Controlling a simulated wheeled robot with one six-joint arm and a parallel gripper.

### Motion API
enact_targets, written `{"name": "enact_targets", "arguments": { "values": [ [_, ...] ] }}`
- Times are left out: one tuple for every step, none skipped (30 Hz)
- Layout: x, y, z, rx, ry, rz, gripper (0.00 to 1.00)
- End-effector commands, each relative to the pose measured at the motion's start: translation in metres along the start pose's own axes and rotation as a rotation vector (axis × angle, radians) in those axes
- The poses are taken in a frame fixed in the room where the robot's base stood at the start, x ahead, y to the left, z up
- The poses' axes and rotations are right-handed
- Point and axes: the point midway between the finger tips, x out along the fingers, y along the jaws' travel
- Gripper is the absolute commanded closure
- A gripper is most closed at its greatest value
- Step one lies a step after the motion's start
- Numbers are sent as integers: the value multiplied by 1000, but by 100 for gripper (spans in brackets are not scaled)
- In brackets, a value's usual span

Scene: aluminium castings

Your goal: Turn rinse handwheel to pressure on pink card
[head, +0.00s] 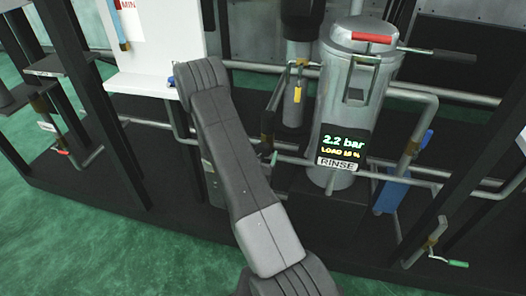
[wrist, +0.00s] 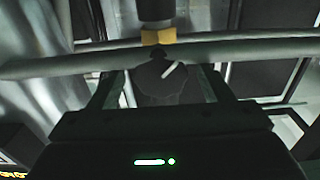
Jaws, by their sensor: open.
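In the wrist view my gripper (wrist: 158,82) is open, with one finger on each side of a dark round knob (wrist: 158,88) bearing a white mark. The knob appears to be the handwheel; I cannot tell whether the fingers touch it. In the head view my arm hides the gripper and the knob. A display (head: 341,147) on the grey metal cylinder reads 2.2 bar and LOAD 15 %, with a RINSE label (head: 337,164) below it. I see no pink card in either view.
A pipe (wrist: 240,50) crosses just beyond the knob, with a brass fitting (wrist: 158,36) above. In the head view, pipes and dark frame posts (head: 92,90) crowd around the cylinder (head: 338,100). A white panel (head: 160,40) stands at upper left. The green floor (head: 70,230) at lower left is clear.

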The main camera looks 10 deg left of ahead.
Motion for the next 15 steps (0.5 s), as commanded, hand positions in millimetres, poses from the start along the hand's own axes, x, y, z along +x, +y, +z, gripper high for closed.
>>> {"name": "enact_targets", "arguments": {
  "values": [
    [6, 0, 0, 1, 0, 2, 27],
    [10, 0, 0, 1, 1, 2, 27],
    [13, 0, 0, 1, 1, 1, 27],
    [15, 0, 0, 1, 1, 1, 27],
    [17, 0, 0, 1, 1, 0, 27],
    [19, 0, 0, 1, 0, 0, 27],
    [19, 0, 0, 0, 0, 0, 27],
    [20, 0, 0, 0, 0, 0, 27],
    [20, 0, 0, 0, -1, 0, 27],
    [21, 0, 0, 0, -1, -1, 27],
    [21, 0, 0, 0, -1, -1, 27],
    [20, 0, 0, 0, -1, -1, 27],
    [20, 0, 0, 0, -1, -1, 27],
    [20, 0, 0, 0, -1, -1, 27],
    [20, 0, 0, 0, -1, -1, 27]
  ]
}}
